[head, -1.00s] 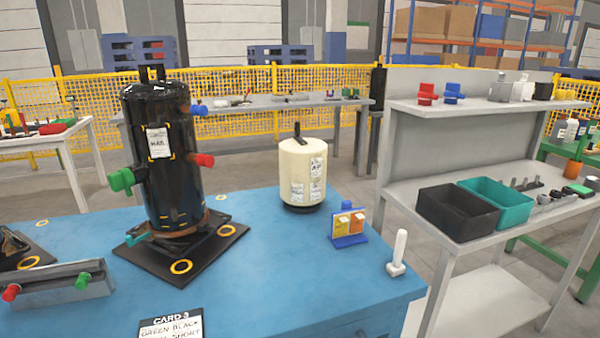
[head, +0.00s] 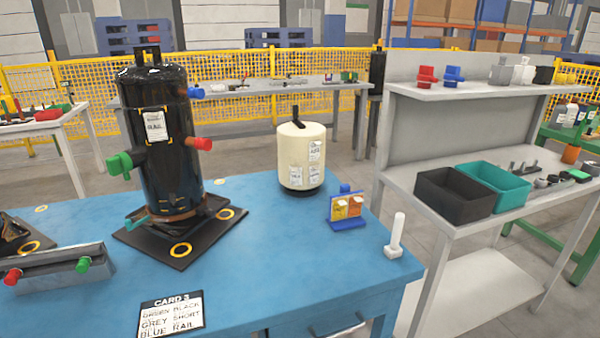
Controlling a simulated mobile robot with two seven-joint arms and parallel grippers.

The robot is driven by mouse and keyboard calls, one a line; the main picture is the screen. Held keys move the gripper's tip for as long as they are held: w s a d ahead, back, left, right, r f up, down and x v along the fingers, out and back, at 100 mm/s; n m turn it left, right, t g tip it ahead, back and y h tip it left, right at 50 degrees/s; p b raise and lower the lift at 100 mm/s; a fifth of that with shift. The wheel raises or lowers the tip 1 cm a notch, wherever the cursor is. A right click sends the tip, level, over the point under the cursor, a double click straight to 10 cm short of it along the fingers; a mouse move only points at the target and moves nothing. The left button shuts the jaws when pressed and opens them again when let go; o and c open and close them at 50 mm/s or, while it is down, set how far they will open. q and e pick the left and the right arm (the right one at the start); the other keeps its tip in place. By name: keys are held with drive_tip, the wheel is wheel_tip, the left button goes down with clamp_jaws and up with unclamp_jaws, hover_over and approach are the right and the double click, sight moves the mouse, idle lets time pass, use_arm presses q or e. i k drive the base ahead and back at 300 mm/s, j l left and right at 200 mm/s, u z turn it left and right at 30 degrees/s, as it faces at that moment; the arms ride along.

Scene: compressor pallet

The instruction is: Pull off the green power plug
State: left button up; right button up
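The green power plug (head: 121,164) sits on the left side of the tall black compressor (head: 163,150), at mid height. A red fitting (head: 199,144) and a blue fitting (head: 195,92) stick out on the compressor's right side. A teal piece (head: 137,221) shows low at its left. The compressor stands upright on a black base plate (head: 230,217) with yellow rings, on the blue table (head: 270,255). Neither of my grippers shows in the head view.
A card (head: 170,314) lies at the table's front. A grey holder (head: 55,275) with red and green plugs is front left. A cream tank (head: 302,157), a small card stand (head: 346,210) and a white post (head: 396,238) stand right. The table's middle is clear.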

sight(121, 162)
drive_tip(key=i+j, duration=0.7)
drive_tip(key=j, duration=0.25)
drive_tip(key=i+j, duration=0.4)
